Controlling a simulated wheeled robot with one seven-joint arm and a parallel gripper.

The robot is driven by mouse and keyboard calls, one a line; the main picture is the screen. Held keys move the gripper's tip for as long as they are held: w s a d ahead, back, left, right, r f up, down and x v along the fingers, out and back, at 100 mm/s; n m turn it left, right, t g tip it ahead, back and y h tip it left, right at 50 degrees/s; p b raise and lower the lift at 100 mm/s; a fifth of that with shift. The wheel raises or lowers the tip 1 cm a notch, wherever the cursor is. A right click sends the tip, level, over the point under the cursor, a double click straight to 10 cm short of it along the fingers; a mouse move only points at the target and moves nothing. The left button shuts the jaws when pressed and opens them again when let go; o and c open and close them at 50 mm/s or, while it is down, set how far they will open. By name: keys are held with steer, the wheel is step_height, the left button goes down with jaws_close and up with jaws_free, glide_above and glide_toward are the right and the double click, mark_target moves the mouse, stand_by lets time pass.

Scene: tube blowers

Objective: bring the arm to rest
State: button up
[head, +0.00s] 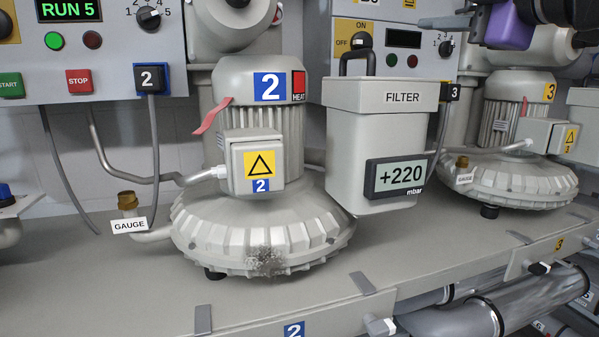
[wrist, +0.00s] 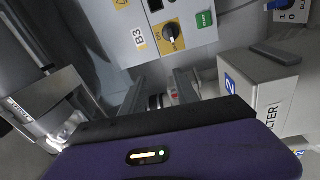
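My gripper (wrist: 162,88) shows in the wrist view as two grey fingers standing apart beyond the purple wrist body. No object is visible held between them. In the head view, part of my gripper (head: 445,21) and its purple wrist section reach in from the top right corner. It is raised in front of the control box over blower 3 (head: 515,150), above and to the right of the filter box (head: 375,130). Most of the arm is out of view.
Blower 2 (head: 262,215) stands mid-bench with a red HEAT tag and a dark speckled patch on its rim. The left panel (head: 80,50) reads RUN 5. Metal pipes (head: 450,318) run below the bench edge.

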step_height(320, 180, up, 3)
steer(key=s+m+t+y, duration=0.1)
steer(key=s+t, duration=0.1)
steer(key=s+d+f+m+t, duration=0.1)
steer(key=d+f+m+t, duration=0.35)
steer(key=f+m, duration=0.2)
steer(key=s+d+f+m+h, duration=0.1)
steer(key=s+f+m+h, duration=0.3)
steer(key=f, duration=0.6)
steer(key=s+d+f+m+h, duration=0.1)
steer(key=s+f+m+h, duration=0.15)
steer(key=f+m, duration=0.5)
steer(key=s+d+f+m+h, duration=0.2)
steer(key=f+m+h, duration=0.25)
steer(key=f, duration=0.75)
steer(key=s+a+f+n+g+y, duration=0.1)
steer(key=s+a+f+g, duration=0.1)
steer(key=s+f, duration=0.7)
steer(key=s+a+f+g+y, duration=0.1)
steer(key=s+a+f+g, duration=0.2)
steer(key=s+f, duration=0.7)
steer(key=s+a+f+n+g+y, duration=0.1)
steer(key=s+f+g, duration=0.3)
steer(key=s+f, duration=0.5)
steer(key=s+a, duration=0.1)
steer(key=s, duration=0.5)
steer(key=shift+s+a+f+n+g, duration=0.15)
steer(key=shift+a+f+n+g, duration=0.2)
steer(key=shift+a+f, duration=0.05)
